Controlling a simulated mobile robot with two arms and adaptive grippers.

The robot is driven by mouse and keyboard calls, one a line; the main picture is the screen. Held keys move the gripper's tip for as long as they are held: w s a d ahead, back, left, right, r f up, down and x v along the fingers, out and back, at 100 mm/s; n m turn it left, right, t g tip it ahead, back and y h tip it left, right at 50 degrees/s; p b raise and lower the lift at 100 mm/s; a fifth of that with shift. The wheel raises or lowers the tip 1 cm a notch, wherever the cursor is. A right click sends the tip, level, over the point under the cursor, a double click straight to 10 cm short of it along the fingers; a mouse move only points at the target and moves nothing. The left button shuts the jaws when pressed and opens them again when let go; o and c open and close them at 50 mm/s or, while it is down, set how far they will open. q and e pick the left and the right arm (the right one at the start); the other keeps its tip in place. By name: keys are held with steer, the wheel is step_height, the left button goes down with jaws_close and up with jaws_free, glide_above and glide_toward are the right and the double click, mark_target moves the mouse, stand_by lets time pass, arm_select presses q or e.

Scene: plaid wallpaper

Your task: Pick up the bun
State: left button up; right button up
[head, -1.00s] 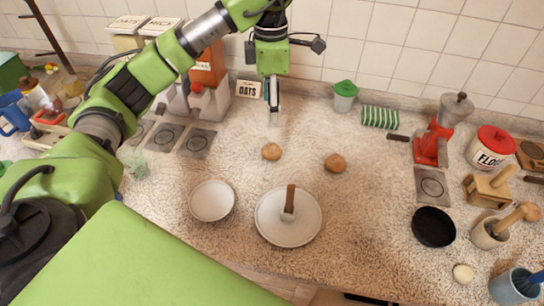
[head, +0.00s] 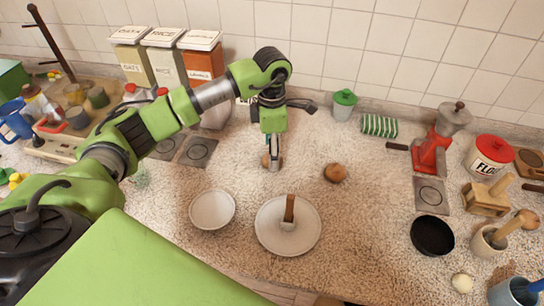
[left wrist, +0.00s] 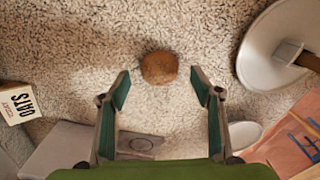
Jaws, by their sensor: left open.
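In the left wrist view this bun (left wrist: 159,67) lies on the speckled counter, just beyond the gap between the fingertips. My left gripper (left wrist: 163,92) is open and empty there, with its fingers spread wider than the bun. My right gripper is not in view.
A white bowl (head: 212,209) and a white plate (head: 275,240) with a wooden-handled tool (head: 289,211) stand in front. A black pan (head: 432,235) and red grinder (head: 433,152) are right.

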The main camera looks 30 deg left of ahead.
arm_select(q)
steer(key=shift+f, duration=1.4)
steer(key=c, duration=1.2)
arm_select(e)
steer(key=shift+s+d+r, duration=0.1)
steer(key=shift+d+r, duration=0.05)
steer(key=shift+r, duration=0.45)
arm_select(q)
steer(key=shift+w+r, duration=0.1)
steer(key=shift+r, duration=0.1)
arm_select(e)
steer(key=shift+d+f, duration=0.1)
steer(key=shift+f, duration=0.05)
